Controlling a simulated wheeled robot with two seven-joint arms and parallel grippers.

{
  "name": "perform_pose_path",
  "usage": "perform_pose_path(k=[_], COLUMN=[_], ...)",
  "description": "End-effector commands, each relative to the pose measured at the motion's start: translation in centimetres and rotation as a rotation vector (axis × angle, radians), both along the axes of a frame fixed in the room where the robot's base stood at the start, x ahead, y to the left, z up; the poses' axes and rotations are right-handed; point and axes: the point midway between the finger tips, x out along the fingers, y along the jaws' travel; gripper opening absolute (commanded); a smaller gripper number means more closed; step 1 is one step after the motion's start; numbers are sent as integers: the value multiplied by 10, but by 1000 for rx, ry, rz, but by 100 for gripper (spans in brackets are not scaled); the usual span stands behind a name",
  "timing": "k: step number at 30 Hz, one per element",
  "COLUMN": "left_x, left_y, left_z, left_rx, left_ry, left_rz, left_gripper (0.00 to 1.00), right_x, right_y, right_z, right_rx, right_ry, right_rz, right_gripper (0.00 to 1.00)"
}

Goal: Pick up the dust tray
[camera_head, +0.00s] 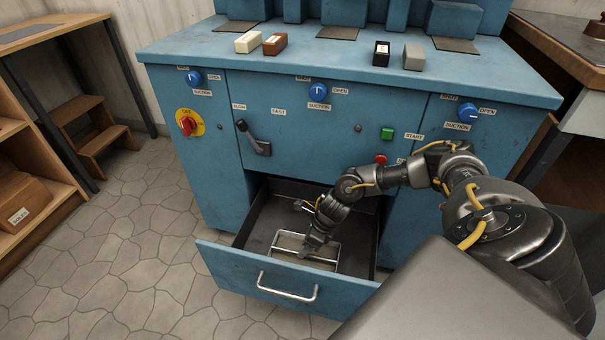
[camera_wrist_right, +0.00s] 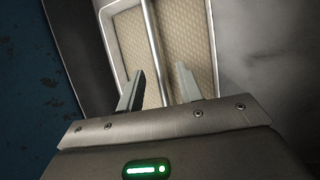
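The dust tray (camera_head: 288,243) appears as a shallow silver-framed tray lying inside the open drawer (camera_head: 232,258). In the right wrist view the tray (camera_wrist_right: 153,30) has a bright rim, a middle bar and a beige, mesh-like floor on both sides of the bar. My right gripper (camera_head: 313,244) reaches down into the drawer over the tray. In its wrist view the right gripper (camera_wrist_right: 160,86) is open, with one finger on each side of the middle bar. Nothing is held between the fingers. I cannot tell whether they touch the bar. My left gripper is not in view.
The blue cabinet (camera_head: 285,150) stands above and behind the drawer, with knobs, a lever (camera_head: 255,140) and buttons. The drawer front has a metal handle (camera_head: 287,290). Several small blocks lie on the cabinet top. A wooden shelf (camera_head: 35,190) stands left; stone floor between is clear.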

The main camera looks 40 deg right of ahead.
Motion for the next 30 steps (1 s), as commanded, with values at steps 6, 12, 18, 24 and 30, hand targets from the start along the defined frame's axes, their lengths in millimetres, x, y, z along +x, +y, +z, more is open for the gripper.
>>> perform_pose_path(k=[6, 12, 18, 24, 30], left_x=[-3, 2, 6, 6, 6], left_y=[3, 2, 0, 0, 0], left_z=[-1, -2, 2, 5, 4], left_rx=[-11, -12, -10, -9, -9], left_ry=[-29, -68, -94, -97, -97], left_rz=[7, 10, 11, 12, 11], left_gripper=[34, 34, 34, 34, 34], right_x=[1, 0, 4, 5, 4], right_y=[2, 10, 18, 19, 19], right_z=[-7, -34, -53, -54, -54], right_rx=[-1, 0, 0, -1, -2], right_ry=[1, 2, 0, 0, 1], right_rz=[-1, 0, -2, -3, -2], right_gripper=[36, 36, 36, 36, 20])
